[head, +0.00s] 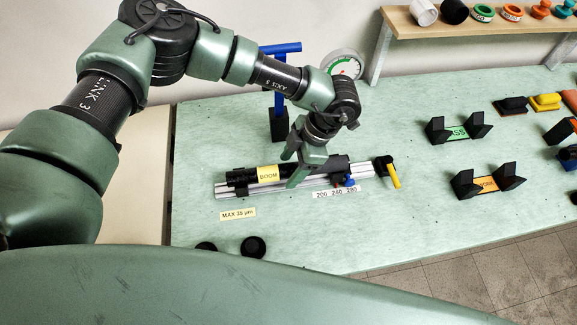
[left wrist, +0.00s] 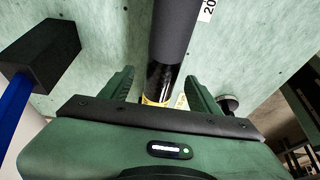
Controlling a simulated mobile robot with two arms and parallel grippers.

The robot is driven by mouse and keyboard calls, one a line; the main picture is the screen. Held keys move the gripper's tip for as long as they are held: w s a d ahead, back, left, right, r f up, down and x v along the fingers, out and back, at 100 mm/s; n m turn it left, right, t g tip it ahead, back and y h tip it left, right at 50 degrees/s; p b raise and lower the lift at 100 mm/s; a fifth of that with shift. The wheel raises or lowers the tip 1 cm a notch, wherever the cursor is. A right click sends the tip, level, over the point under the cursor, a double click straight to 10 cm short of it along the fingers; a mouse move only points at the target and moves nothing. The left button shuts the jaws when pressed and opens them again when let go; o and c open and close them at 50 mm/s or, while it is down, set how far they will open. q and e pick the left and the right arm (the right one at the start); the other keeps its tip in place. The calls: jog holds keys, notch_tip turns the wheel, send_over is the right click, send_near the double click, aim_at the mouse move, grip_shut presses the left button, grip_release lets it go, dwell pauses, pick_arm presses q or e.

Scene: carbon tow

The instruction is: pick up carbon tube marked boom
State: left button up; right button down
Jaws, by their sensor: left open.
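The black carbon tube marked BOOM (head: 240,176) has a yellow label. It lies along a silver rail (head: 238,191) on the pale green table. My left gripper (head: 295,168) points down over the tube, just right of the label, with its fingers apart. In the left wrist view the tube (left wrist: 174,35) runs between the two open fingers (left wrist: 156,88), and part of its yellow label shows at the gripper's body. Gaps show between tube and fingers. Whether the fingertips touch the rail is hidden. My right gripper is not in view.
A blue T-shaped post (head: 279,85) in a black base stands behind the rail. A yellow-handled stop (head: 392,172) is at the rail's right end. Black V-cradles with a green label (head: 459,132) and an orange label (head: 487,184) stand right. The table between is clear.

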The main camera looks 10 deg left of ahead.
pick_arm(q)
grip_shut()
jog(key=shift+r, duration=0.1)
